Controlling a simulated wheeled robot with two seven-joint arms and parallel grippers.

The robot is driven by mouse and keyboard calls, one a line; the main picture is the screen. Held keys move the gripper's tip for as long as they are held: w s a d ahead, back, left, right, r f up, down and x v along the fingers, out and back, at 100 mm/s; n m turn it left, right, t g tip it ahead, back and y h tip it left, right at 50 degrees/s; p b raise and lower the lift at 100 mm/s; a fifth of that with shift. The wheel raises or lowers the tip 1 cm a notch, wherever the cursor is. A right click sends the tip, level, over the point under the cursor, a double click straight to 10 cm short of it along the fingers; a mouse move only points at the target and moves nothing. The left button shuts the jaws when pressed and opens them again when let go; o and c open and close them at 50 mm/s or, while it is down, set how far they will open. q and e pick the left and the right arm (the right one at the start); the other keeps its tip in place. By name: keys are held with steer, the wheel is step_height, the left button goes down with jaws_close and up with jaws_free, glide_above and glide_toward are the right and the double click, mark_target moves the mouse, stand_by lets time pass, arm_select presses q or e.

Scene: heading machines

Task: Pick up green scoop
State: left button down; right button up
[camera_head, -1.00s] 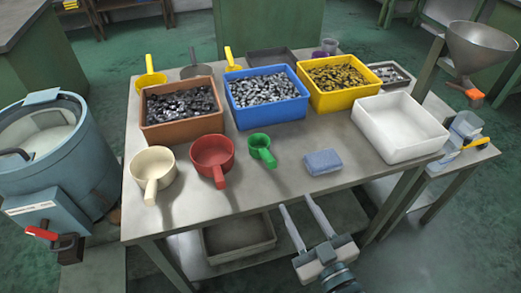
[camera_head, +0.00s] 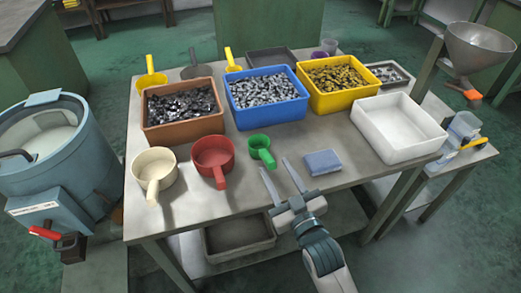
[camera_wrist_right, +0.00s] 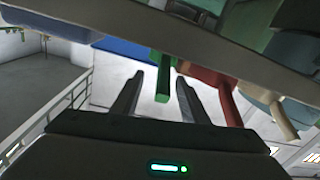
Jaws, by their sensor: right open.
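The green scoop (camera_head: 259,143) stands on the table near its front edge, with its handle pointing toward me and slightly right. Whether the fingers are level with the handle is hard to tell. My left gripper is not in view.
A red scoop (camera_head: 213,157) and a beige scoop (camera_head: 155,168) stand left of the green one. A blue-grey block (camera_head: 322,162) lies close to the right. Brown (camera_head: 183,128), blue (camera_head: 268,116) and yellow (camera_head: 345,98) bins stand behind; a white bin (camera_head: 392,140) stands right.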

mark_target(267, 159)
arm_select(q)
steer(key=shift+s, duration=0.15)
arm_select(e)
steer(key=shift+w+a+r, duration=0.15)
steer(key=shift+w+a, duration=0.1)
steer(key=shift+w, duration=0.15)
steer(key=x, duration=0.2)
steer(key=p+x, duration=0.1)
steer(key=shift+w+a+r, duration=0.2)
steer(key=shift+w+a, duration=0.05)
steer(key=shift+a, duration=0.25)
steer(key=shift+w, duration=0.2)
jaws_close()
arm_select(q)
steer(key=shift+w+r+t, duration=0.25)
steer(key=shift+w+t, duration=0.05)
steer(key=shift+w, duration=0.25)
